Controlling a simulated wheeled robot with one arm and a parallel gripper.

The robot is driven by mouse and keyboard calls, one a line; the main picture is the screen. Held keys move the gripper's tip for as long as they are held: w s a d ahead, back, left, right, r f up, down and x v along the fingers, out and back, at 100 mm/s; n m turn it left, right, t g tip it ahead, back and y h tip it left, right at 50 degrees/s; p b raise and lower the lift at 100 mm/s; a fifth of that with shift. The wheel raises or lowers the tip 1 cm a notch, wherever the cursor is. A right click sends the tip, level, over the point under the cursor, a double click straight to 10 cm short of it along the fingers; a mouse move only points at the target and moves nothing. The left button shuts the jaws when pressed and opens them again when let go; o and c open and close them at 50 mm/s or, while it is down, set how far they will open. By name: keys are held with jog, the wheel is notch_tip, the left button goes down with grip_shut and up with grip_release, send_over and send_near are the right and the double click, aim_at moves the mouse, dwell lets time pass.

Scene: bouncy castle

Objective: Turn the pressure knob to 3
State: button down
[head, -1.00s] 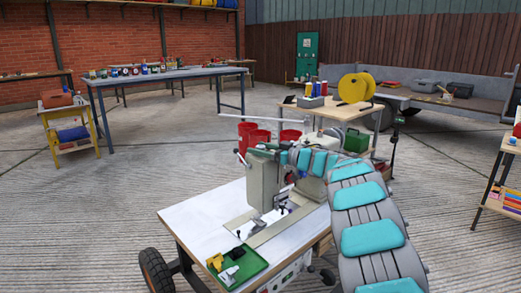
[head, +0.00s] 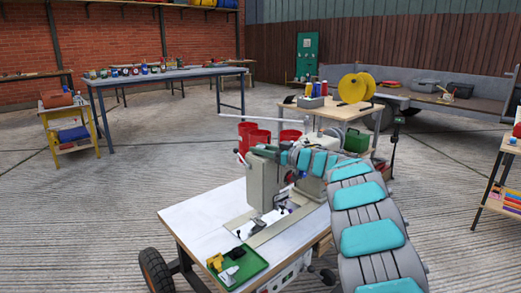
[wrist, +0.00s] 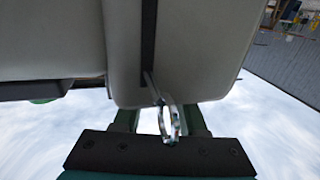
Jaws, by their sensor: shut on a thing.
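The beige sewing machine (head: 262,182) stands on a white-topped wheeled table. Its pale housing fills the top of the wrist view (wrist: 175,60), with a dark slot and a bright metal loop (wrist: 168,118) hanging from it. My gripper (head: 262,149) is at the top of the machine's head end. In the wrist view my gripper's two green fingers (wrist: 160,118) stand apart and run out of sight behind the housing. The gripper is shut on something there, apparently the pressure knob. The knob itself, its numbers and the fingertips are hidden.
A green tray (head: 243,267) with a yellow and a grey item lies on the front corner of the white table (head: 195,221). Red buckets (head: 258,137) and a wooden table with a yellow reel (head: 357,87) stand behind. Open concrete floor lies to the left.

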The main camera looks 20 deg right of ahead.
jog(key=shift+a+m+t+h, duration=0.1)
jog(key=shift+m+t+h, duration=0.2)
jog(key=shift+m+h, duration=0.2)
jog(key=shift+m+t+h, duration=0.7)
jog(key=shift+m+h, duration=0.1)
jog(key=shift+h, duration=0.4)
jog(key=m+h+b, duration=0.1)
jog(key=h+b, duration=0.1)
jog(key=f+m+t+h+b, duration=0.1)
jog(key=m+h+b, duration=0.1)
jog(key=shift+a+h, duration=0.15)
jog(key=shift+h, duration=0.15)
jog(key=m+h+b, duration=0.1)
jog(key=h+b, duration=0.1)
jog(key=m+h+b, duration=0.2)
jog(key=b, duration=0.1)
jog(key=shift+d+r+t+h, duration=0.1)
jog(key=shift+d+t+h, duration=0.1)
jog(key=shift+t+h, duration=0.1)
jog(key=shift+d+r+m+h+b, duration=0.1)
jog(key=shift+r+m+h+b, duration=0.15)
jog(key=shift+m+h+b, duration=0.85)
jog(key=shift+r+g+h+b, duration=0.2)
jog(key=shift+g+h+b, duration=0.3)
jog(key=shift+h+b, duration=0.4)
jog(key=shift+m+h, duration=0.6)
jog(key=shift+c, duration=2.3)
grip_release()
